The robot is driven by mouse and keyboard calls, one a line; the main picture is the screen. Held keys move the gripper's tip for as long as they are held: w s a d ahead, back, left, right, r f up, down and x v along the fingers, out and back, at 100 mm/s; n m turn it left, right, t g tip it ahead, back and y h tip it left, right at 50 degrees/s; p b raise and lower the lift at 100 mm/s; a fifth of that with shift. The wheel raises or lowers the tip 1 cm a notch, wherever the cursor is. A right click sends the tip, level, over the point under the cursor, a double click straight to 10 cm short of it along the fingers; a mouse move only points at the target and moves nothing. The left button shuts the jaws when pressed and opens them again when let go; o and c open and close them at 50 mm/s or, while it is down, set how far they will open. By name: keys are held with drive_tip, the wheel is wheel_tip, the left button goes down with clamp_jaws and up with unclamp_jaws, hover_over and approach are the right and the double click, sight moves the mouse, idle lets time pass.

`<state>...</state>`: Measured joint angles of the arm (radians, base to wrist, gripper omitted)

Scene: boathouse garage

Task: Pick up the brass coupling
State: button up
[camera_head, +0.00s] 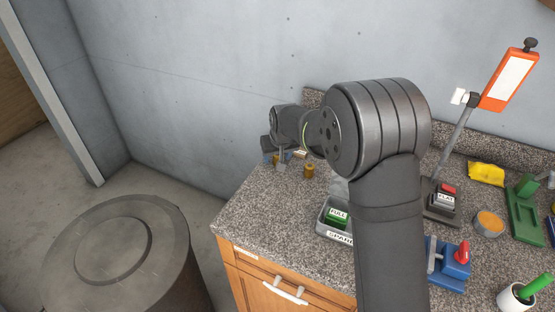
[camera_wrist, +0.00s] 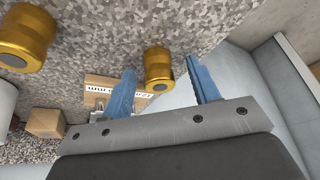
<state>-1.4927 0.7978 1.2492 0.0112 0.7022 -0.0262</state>
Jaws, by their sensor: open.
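In the wrist view, a small brass coupling (camera_wrist: 158,68) stands on the speckled counter, in the gap between the blue fingers of my gripper (camera_wrist: 160,66). The fingers are open and apart from each other; I cannot tell whether either touches it. A second, larger-looking brass piece (camera_wrist: 27,38) is at the upper left, outside the fingers. In the head view one brass piece (camera_head: 309,171) stands right of my gripper (camera_head: 276,159), near the counter's back left. The other is mostly hidden by my gripper there.
A wooden block with a size label (camera_wrist: 103,84) lies by the left finger, and a plain wooden block (camera_wrist: 45,122) further left. The counter (camera_head: 255,215) ends close by on the left. A grey tray (camera_head: 326,222), orange lamp (camera_head: 508,80) and blue device (camera_head: 449,272) stand further right.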

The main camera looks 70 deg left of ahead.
drive_tip(key=shift+c, duration=0.5)
drive_tip(key=c, duration=1)
drive_tip(key=shift+r, duration=0.1)
drive_tip(key=shift+r, duration=0.5)
drive_tip(key=r, duration=0.2)
drive_tip(key=w+r, duration=0.1)
drive_tip(key=shift+d+r, duration=0.25)
drive_tip(key=shift+r, duration=0.1)
drive_tip(key=shift+w+d+r, duration=1.1)
drive_tip(key=shift+w+r, duration=0.3)
drive_tip(key=shift+r, duration=0.4)
drive_tip(key=shift+w+d+r, duration=1.05)
drive_tip(key=shift+w+r, duration=0.3)
drive_tip(key=shift+r, duration=0.4)
drive_tip(key=shift+w+d+r, duration=1.1)
drive_tip(key=shift+w+r, duration=0.3)
drive_tip(key=shift+r, duration=0.4)
